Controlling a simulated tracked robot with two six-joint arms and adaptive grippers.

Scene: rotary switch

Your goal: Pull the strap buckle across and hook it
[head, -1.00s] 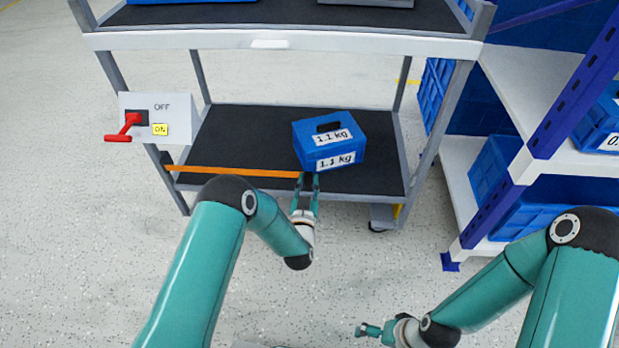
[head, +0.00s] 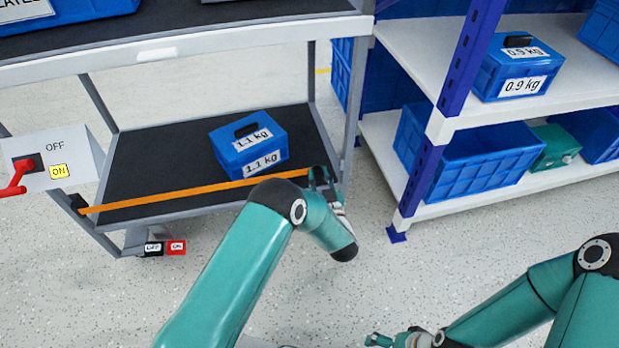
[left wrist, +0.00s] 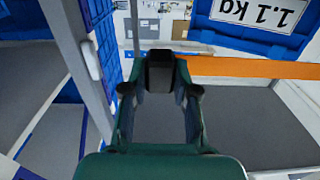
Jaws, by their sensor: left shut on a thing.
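The orange strap (head: 190,192) runs taut across the front of the cart's lower shelf, from a dark mount (head: 78,203) at the left post toward the right. My left gripper (head: 319,177) is at the strap's right end, near the right post. In the left wrist view the dark buckle (left wrist: 160,72) sits between the fingertips, with the strap (left wrist: 250,67) leading off to the right. The left gripper is shut on the buckle. No hook can be made out at the right post. My right gripper (head: 377,340) is low at the bottom edge; its fingers are too small to judge.
A blue 1.1 kg box (head: 248,146) stands on the lower shelf (head: 150,160) behind the strap. A switch box (head: 75,150) with a red handle is at the left. A rack (head: 425,150) with blue crates stands right of the cart, with clear floor before it.

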